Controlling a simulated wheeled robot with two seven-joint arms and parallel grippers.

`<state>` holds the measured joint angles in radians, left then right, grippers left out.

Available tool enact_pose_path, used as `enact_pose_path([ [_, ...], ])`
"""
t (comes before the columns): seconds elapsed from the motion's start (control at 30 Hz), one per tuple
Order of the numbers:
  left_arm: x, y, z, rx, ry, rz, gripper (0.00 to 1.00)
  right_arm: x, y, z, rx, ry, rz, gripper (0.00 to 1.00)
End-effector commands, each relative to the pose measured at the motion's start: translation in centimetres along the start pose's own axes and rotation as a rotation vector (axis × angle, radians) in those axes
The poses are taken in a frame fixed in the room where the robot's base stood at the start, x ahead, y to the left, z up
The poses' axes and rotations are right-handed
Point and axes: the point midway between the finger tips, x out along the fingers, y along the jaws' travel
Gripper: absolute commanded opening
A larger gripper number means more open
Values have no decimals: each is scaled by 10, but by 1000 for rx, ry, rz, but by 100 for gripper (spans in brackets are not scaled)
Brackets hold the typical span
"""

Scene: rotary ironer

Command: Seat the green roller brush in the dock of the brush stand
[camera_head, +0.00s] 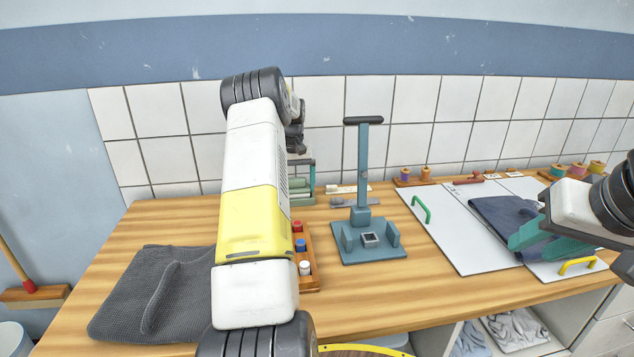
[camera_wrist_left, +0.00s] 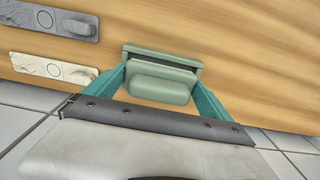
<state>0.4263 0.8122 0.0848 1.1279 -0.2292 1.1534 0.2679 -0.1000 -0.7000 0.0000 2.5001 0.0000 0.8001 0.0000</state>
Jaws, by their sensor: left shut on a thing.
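In the left wrist view, the fingers of my left gripper (camera_wrist_left: 160,98) are shut on a pale green roller brush (camera_wrist_left: 158,90), one teal finger at each end. The roller lies against a green holder (camera_wrist_left: 165,57). In the head view my left gripper (camera_head: 303,165) is mostly hidden behind my arm, at the back of the table. Green parts (camera_head: 302,190) show below it; I cannot tell the brush from the holder there. The blue-green brush stand (camera_head: 362,165) stands upright to the right, with a square dark-centred dock (camera_head: 370,240) on its base. My right gripper (camera_head: 538,240) seems open, over dark cloth.
A grey towel (camera_head: 160,290) and a wooden rack of coloured pegs (camera_head: 305,255) lie near my left arm. White boards (camera_head: 455,235) with handles lie at right.

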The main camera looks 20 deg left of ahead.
Motion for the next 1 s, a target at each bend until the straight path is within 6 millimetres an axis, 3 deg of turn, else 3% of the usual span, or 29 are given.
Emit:
enact_pose_path([
  [0.07,2,0,0,0,0,0,50,0,0,0,0,0,0,36],
  [0.1,3,0,0,0,-1,-1,96,0,0,0,0,0,0,36],
  [0.13,2,0,0,0,0,-1,100,0,0,0,0,0,0,36],
  [0.47,-3,0,0,0,2,0,100,0,0,0,0,0,0,36],
  [1.0,-103,0,-1,-1,3,-1,100,0,0,0,0,0,0,36],
])
